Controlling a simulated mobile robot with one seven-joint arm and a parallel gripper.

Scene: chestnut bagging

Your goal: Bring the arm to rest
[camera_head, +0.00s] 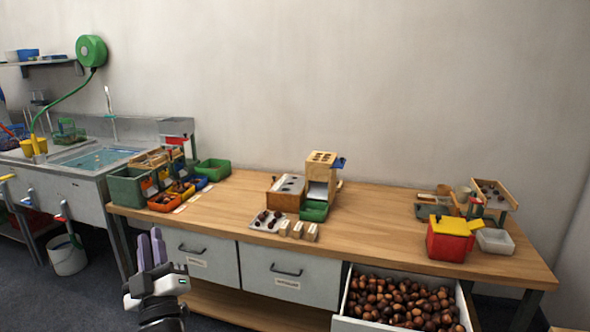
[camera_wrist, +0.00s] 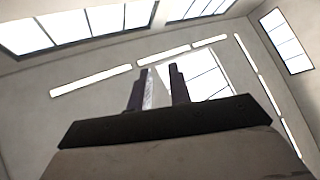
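My gripper (camera_head: 151,248) shows at the lower left of the head view, raised in front of the workbench with its fingers pointing up. Its two purple-grey fingers stand a small gap apart with nothing between them. In the wrist view the fingers (camera_wrist: 158,90) point toward the ceiling and windows, with clear space between them. No object is held.
The wooden workbench (camera_head: 390,227) carries trays, a wooden dispenser (camera_head: 320,172) and a red box with a yellow lid (camera_head: 447,245). An open drawer of chestnuts (camera_head: 400,300) juts out at front right. A sink (camera_head: 95,160) and a white bucket (camera_head: 67,258) are at left.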

